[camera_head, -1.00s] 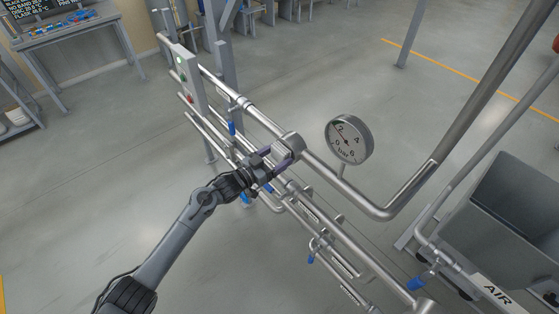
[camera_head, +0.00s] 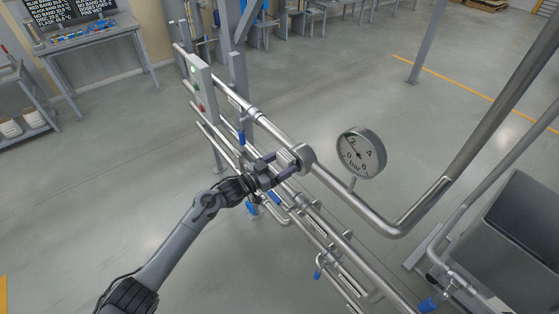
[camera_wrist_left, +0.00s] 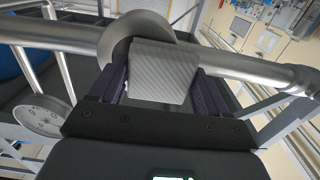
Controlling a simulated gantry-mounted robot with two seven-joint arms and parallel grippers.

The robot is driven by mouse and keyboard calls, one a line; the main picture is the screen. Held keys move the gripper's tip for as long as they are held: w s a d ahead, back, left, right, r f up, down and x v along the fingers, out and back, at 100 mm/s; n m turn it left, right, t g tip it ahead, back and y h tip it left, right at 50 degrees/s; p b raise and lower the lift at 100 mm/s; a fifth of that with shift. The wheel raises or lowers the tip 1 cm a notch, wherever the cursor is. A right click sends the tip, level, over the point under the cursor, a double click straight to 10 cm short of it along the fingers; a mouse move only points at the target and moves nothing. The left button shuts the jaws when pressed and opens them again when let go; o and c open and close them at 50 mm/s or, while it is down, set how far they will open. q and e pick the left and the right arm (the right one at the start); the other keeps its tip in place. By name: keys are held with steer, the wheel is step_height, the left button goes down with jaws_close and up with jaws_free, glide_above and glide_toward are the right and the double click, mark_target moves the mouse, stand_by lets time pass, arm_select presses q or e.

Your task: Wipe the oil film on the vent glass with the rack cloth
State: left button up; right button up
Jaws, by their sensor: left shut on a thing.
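My left gripper (camera_head: 278,163) is at a round fitting (camera_head: 302,156) on the upper pipe, which may hold the vent glass. In the left wrist view the gripper is shut on a grey, finely ribbed piece (camera_wrist_left: 165,68), which looks like the cloth, between its two dark fingers. The cloth lies in front of the round fitting, which also shows in the left wrist view (camera_wrist_left: 130,30), and overlaps its edge; I cannot tell whether they touch. The glass face and any oil film are not visible. My right gripper is not in view.
A pressure gauge (camera_head: 361,153) stands on a stem right of the fitting. Several parallel pipes with blue valve handles run below the upper pipe. A switch box (camera_head: 201,85) with lights is at upper left. A grey bin (camera_head: 513,225) stands at right. Open floor lies at left.

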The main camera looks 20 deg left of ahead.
mark_target(300, 169)
arm_select(q)
steer(key=shift+s+d+p, duration=0.6)
steer(key=shift+d, duration=0.3)
steer(key=shift+s+d+p, duration=0.55)
steer(key=shift+s+d, duration=0.05)
steer(key=shift+d, duration=0.3)
steer(key=shift+s+d+p, duration=0.6)
steer(key=shift+d, duration=0.3)
steer(key=shift+w+a+f+b, duration=0.1)
steer(key=shift+w+a+b, duration=0.35)
steer(key=shift+a, duration=0.15)
steer(key=shift+w+a+b, duration=0.35)
steer(key=shift+a, duration=0.2)
steer(key=shift+w+a+b, duration=0.3)
steer(key=shift+a+b, duration=0.05)
steer(key=shift+a, duration=0.2)
steer(key=shift+w+a+b, duration=0.8)
steer(key=shift+a+b, duration=0.25)
steer(key=shift+a, duration=0.05)
steer(key=shift+w+a, duration=0.25)
steer(key=shift+a, duration=0.15)
